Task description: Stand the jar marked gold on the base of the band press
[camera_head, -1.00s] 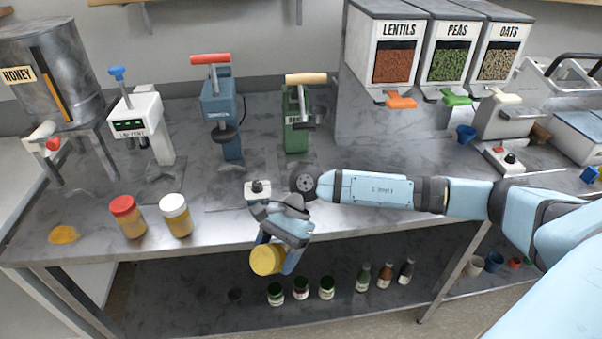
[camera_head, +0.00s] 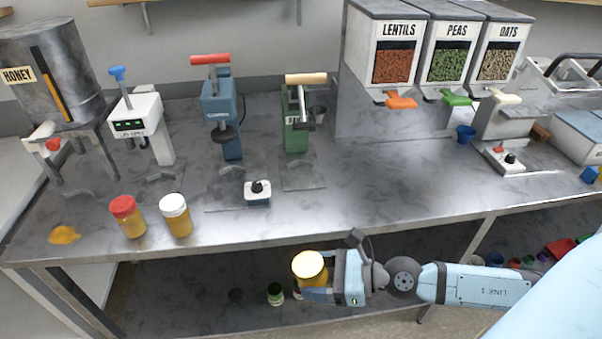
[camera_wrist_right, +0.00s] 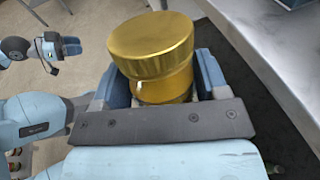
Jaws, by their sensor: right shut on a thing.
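The jar with the gold lid (camera_head: 310,264) is in my right gripper (camera_head: 312,284), low in front of the table's front edge. The wrist view shows this jar (camera_wrist_right: 152,45) upright between the two fingers of my right gripper (camera_wrist_right: 158,85), which is shut on it. No marking on the jar can be read. The green press (camera_head: 296,125) with a wooden handle seems to be the band press, but its label is partly hidden. Its base (camera_head: 303,178) is bare. My left gripper (camera_wrist_right: 68,46) seems to show small in the wrist view; its jaws are unclear.
A red-lidded jar (camera_head: 127,217) and a white-lidded jar (camera_head: 176,215) stand at the table's left front. A button box (camera_head: 257,194) sits in front of the blue press (camera_head: 221,115). Dispensers (camera_head: 384,60) stand behind.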

